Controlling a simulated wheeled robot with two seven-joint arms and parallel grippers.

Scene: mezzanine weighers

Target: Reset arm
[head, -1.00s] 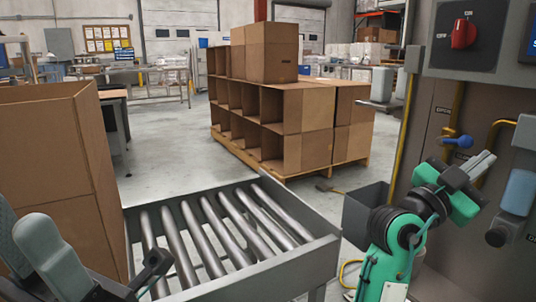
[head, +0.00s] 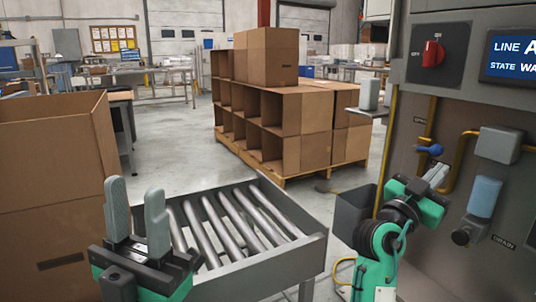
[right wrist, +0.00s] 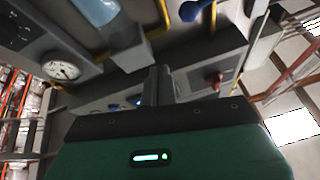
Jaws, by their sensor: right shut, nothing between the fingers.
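My left gripper (head: 137,212) is at the lower left of the head view, in front of the roller conveyor. Its two grey fingers point up with a clear gap between them, and nothing is held. My right gripper (head: 437,177) is at the right of the head view, in front of the machine panel. Its fingers are together and empty, pointing up and to the right. The shut fingers also show in the right wrist view (right wrist: 157,86), with the panel beyond them.
The roller conveyor (head: 262,273) lies low in the middle. A large cardboard box (head: 48,220) stands at the left. Stacked cartons sit on a pallet (head: 285,182) further back. The machine cabinet (head: 408,140), with a red knob (head: 432,54), closes off the right. Open floor lies between.

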